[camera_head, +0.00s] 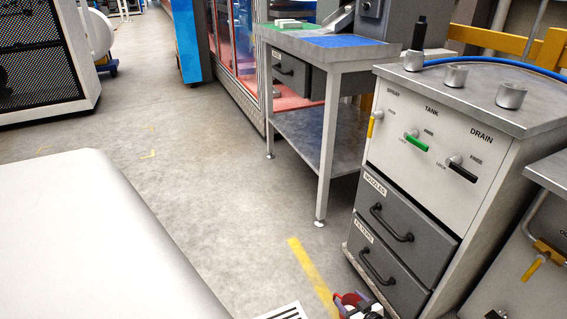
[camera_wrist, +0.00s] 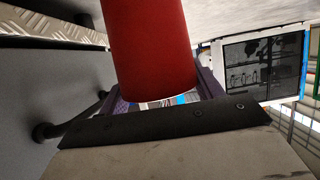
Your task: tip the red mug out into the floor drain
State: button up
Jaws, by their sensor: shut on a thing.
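The red mug (camera_wrist: 153,48) fills the top middle of the wrist view as a plain red cylinder. My gripper (camera_wrist: 165,95) is shut on it, with a purple finger on either side. In the head view the red mug (camera_head: 345,301) and my gripper (camera_head: 362,306) show only partly, at the bottom edge, low in front of the drawer cabinet. The mug's mouth and contents are hidden, and I cannot tell its tilt. A white patch with dark stripes (camera_head: 284,312) is cut off at the bottom edge; I cannot tell whether it is the floor drain.
The cabinet (camera_head: 440,135) at the right has black drawer handles and levers labelled TANK and DRAIN. A grey metal table (camera_head: 335,62) stands behind it. A yellow line (camera_head: 312,272) marks the floor beside the mug. The grey floor (camera_head: 215,170) at centre left is clear.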

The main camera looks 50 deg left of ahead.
jog(key=s+a+f+n+g+b, duration=0.2)
jog(key=s+a+f+n+g, duration=0.2)
jog(key=s+f, duration=0.4)
jog(key=a+g, duration=0.1)
jog(key=a, duration=0.1)
jog(key=shift+s+a+f+y, duration=0.25)
jog(key=shift+a+f+y, duration=0.05)
jog(key=shift+a+y, duration=0.1)
jog(key=shift+w+d, duration=0.1)
